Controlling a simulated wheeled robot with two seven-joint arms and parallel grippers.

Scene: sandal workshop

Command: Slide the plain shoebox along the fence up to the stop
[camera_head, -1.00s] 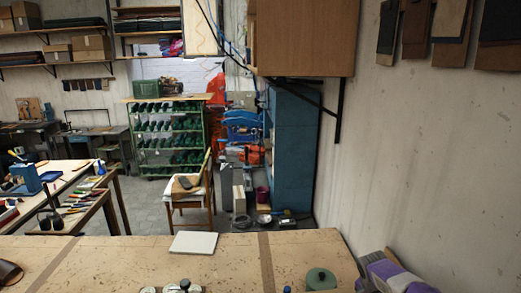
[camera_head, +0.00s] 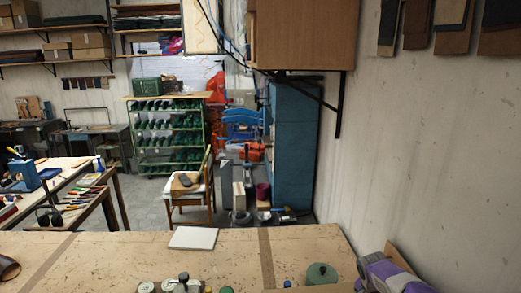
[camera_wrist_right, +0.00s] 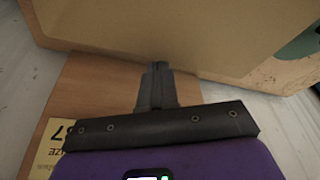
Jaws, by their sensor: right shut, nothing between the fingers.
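A plain tan surface, likely the shoebox (camera_wrist_right: 170,25), fills the top of the right wrist view. A strip of it (camera_head: 310,289) seems to show at the bottom edge of the head view. My right gripper (camera_wrist_right: 158,66) is shut and empty, its fingertips at or very near the tan box's lower edge; I cannot tell whether they touch. Beneath the gripper is an orange-brown board or box with a yellow size label (camera_wrist_right: 58,145). My purple right wrist (camera_head: 392,275) is at the lower right of the head view. The fence and the stop cannot be made out. My left gripper is out of view.
A speckled worktable (camera_head: 120,250) crosses the bottom of the head view. A green lidded pot (camera_head: 321,274), several small jars (camera_head: 170,286) and a pale flat slab (camera_head: 193,238) stand or lie on it. A pale wall (camera_head: 430,150) bounds the right side.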

